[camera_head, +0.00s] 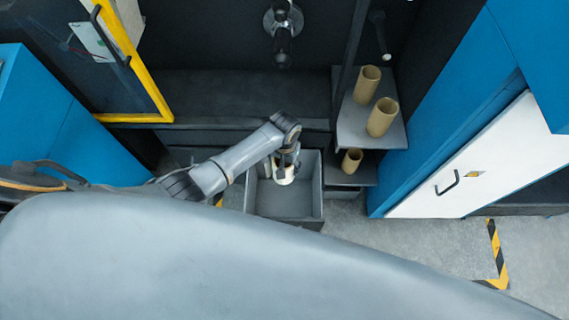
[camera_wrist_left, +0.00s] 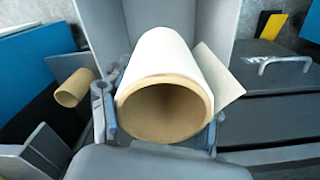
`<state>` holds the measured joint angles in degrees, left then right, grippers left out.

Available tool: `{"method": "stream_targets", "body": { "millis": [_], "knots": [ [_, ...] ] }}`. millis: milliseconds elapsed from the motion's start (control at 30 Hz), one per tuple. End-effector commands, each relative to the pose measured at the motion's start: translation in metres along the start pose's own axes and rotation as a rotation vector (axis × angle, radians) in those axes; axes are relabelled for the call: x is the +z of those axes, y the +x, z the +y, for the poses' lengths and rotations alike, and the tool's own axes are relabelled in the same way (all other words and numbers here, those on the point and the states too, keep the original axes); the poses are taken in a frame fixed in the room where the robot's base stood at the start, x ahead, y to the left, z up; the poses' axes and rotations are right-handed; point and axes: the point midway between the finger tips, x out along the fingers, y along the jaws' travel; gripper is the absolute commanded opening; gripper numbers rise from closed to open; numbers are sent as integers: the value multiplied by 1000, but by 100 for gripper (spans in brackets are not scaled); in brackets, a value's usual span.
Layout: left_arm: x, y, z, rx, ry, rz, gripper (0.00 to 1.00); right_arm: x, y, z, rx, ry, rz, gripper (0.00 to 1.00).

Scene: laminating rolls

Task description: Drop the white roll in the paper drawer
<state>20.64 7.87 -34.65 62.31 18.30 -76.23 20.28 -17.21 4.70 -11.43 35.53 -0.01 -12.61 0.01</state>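The white roll (camera_wrist_left: 165,55) has a brown cardboard core and fills the middle of the left wrist view, its open end facing the camera. In the head view the white roll (camera_head: 284,178) shows small at the drawer's back left. My left gripper (camera_head: 287,160) is above it; in the wrist view the gripper's fingers (camera_wrist_left: 160,118) sit on either side, closed against the roll. The grey open drawer (camera_head: 316,196) lies below. I cannot tell whether the roll touches its floor. My right gripper is not in view.
Two brown tubes (camera_head: 367,85) (camera_head: 382,117) stand on a grey shelf (camera_head: 352,136) right of the drawer. Another brown tube (camera_head: 352,161) is lower, close to the drawer's right wall. A white sheet or panel (camera_wrist_left: 219,77) is beside the roll. The visible drawer floor is clear.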

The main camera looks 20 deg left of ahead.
Motion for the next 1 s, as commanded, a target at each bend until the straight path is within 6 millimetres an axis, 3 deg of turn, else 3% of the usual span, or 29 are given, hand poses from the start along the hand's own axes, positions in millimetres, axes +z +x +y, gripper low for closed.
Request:
{"method": "stream_targets", "body": {
  "millis": [33,133,567,767,1000],
  "knots": [
    [0,0,0,0,0,1,70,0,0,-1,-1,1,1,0],
    [0,0,0,0,0,1,88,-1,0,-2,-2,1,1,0],
    [0,-4,0,0,0,1,88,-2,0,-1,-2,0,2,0],
    [0,-29,0,0,1,3,88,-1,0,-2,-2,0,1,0],
    [-1,-79,0,1,0,4,88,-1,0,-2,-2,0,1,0]
  ]
}}
